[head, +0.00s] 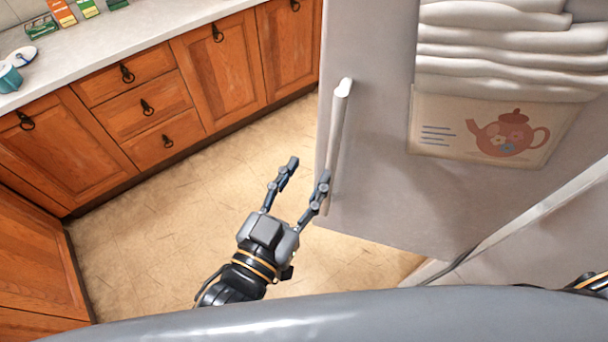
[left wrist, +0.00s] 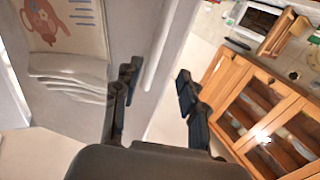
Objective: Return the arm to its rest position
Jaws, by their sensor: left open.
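My left gripper (head: 306,172) is in the lower middle of the head view, its two fingers spread apart and empty. It is close to the lower end of the fridge door's white handle (head: 338,135), with the right finger seeming to overlap the handle's foot; I cannot tell whether they touch. In the left wrist view the fingers of the left gripper (left wrist: 156,86) are apart, with the handle (left wrist: 167,45) showing between them. My right gripper is not in view; only a small dark part of my body shows at the far right edge of the head view.
The fridge door (head: 380,180) fills the right side, with white towels (head: 510,50) and a teapot picture (head: 490,130) on it. Wooden cabinets (head: 150,100) under a pale counter (head: 120,38) run along the left. The floor (head: 170,220) between is clear.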

